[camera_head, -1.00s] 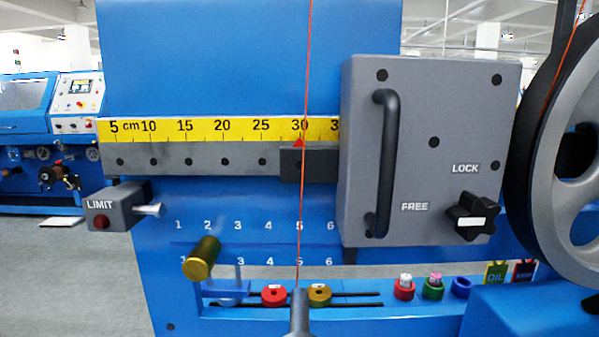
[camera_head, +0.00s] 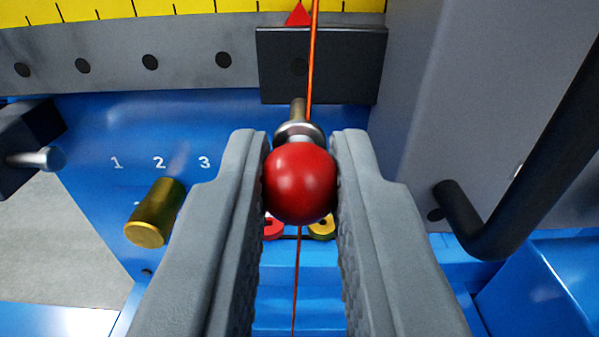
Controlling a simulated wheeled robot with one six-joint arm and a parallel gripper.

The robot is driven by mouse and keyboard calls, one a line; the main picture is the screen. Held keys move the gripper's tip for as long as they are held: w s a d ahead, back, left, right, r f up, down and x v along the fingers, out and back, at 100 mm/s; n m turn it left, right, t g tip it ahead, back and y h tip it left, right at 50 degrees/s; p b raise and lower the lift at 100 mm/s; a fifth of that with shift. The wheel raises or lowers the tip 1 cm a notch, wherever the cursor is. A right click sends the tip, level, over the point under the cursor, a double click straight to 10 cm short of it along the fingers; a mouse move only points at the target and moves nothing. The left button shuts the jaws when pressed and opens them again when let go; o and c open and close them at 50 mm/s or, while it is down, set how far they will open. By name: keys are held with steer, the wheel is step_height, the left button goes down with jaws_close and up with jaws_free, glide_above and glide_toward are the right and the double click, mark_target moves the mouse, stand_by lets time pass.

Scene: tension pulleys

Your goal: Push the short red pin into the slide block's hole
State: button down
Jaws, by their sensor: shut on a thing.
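The short red pin (camera_head: 300,184) has a round red knob, a metal collar and a thin shank pointing away from me. My gripper (camera_head: 301,190) is shut on the red knob, one finger on each side. The dark slide block (camera_head: 352,66) sits on the grey rail ahead, above the pin. Its hole (camera_head: 299,67) shows faintly on its left part. The shank tip ends just below the block's lower edge in the picture; I cannot tell how far it is from the block's face. A red pointer (camera_head: 299,14) stands on top of the block.
An orange cord (camera_head: 314,60) runs down in front of the block, just right of the hole. The grey housing (camera_head: 430,90) with its black handle (camera_head: 500,200) stands close on the right. A brass cylinder (camera_head: 150,225) sticks out at lower left, near the limit stop (camera_head: 35,158).

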mark_target(299, 113)
steer(key=shift+w, duration=2.25)
steer(key=shift+w, duration=0.65)
steer(key=shift+w, duration=0.7)
steer(key=shift+w, duration=0.7)
stand_by(0.7)
stand_by(0.4)
steer(key=c, duration=1.6)
jaws_free()
steer(key=o, duration=0.3)
steer(key=shift+d, duration=0.2)
steer(key=shift+a+r, duration=0.1)
steer(key=shift+a, duration=0.1)
